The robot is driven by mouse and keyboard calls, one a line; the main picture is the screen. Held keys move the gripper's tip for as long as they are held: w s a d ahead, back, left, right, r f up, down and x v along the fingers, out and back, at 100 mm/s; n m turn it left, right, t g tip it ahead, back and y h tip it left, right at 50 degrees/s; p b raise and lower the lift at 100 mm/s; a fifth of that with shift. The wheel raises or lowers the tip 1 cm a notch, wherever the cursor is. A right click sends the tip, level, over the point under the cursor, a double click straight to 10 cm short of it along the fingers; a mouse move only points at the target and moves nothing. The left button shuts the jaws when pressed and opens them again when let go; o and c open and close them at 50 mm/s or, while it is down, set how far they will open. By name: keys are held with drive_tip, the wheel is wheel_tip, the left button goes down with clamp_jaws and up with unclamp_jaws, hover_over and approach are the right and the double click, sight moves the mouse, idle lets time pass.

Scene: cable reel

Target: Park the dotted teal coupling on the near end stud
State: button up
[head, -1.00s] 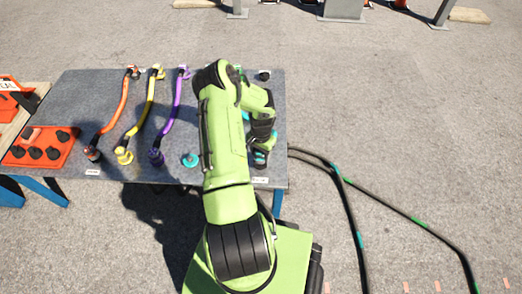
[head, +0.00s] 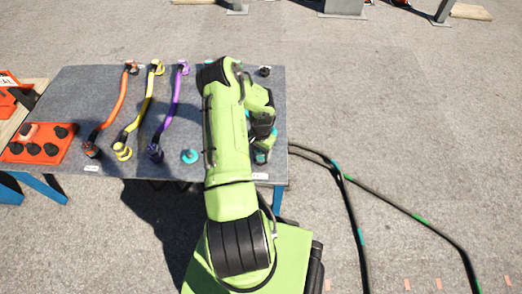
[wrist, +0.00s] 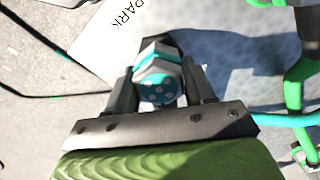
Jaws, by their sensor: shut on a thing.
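The dotted teal coupling (wrist: 157,82) is between the fingers of my gripper (wrist: 160,98) in the wrist view, its dotted end facing the camera. My gripper is shut on it. In the head view my gripper (head: 262,154) is over the near right part of the grey table, with a bit of teal showing at it. A label reading PARK (wrist: 127,17) lies just beyond the coupling in the wrist view. I cannot make out the near end stud; the gripper and coupling may hide it, so I cannot tell whether they touch.
Orange (head: 112,110), yellow (head: 142,110) and purple (head: 170,110) cables lie across the grey table (head: 70,95). A teal round piece (head: 190,156) sits left of my arm. A dark stud (head: 264,71) stands at the far right corner. Black cables (head: 350,215) run over the ground at right.

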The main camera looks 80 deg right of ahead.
drive_tip(key=shift+f, duration=0.2)
drive_tip(key=o, duration=1.2)
drive_tip(key=shift+o, duration=0.2)
